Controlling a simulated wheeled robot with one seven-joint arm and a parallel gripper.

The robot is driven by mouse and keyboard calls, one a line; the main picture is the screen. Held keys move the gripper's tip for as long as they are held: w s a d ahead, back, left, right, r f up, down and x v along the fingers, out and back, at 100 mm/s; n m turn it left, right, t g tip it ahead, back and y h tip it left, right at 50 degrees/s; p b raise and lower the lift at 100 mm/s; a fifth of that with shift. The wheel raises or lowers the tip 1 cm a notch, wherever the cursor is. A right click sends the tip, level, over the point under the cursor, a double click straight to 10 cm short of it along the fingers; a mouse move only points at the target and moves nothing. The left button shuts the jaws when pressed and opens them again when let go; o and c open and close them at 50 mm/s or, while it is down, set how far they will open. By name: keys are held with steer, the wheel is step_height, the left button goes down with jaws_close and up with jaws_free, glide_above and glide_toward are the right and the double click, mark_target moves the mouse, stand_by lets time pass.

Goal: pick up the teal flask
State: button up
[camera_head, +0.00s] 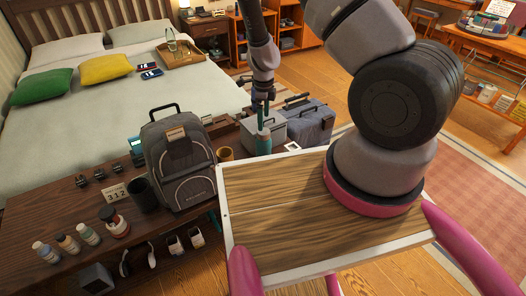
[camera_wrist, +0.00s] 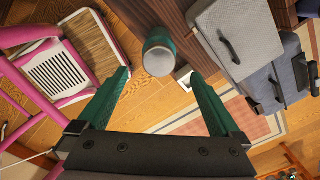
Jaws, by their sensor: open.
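The teal flask (camera_head: 263,143) stands upright at the right end of the dark wooden bench, beside a grey case. In the wrist view the flask (camera_wrist: 158,42) shows its pale round top and teal side, beyond the fingertips and roughly centred between them. My gripper (camera_head: 263,107) is above the flask, pointing down, with green fingers. In the wrist view my gripper (camera_wrist: 160,74) is open with nothing between its fingers. The flask's base is partly hidden in the head view.
The grey case (camera_wrist: 232,40) is close on the right in the wrist view. Several bottles stand at the bench's left.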

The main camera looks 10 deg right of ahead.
mark_target(264, 138)
step_height(264, 138, down, 10)
steer(key=shift+f, duration=0.2)
jaws_close()
stand_by(0.4)
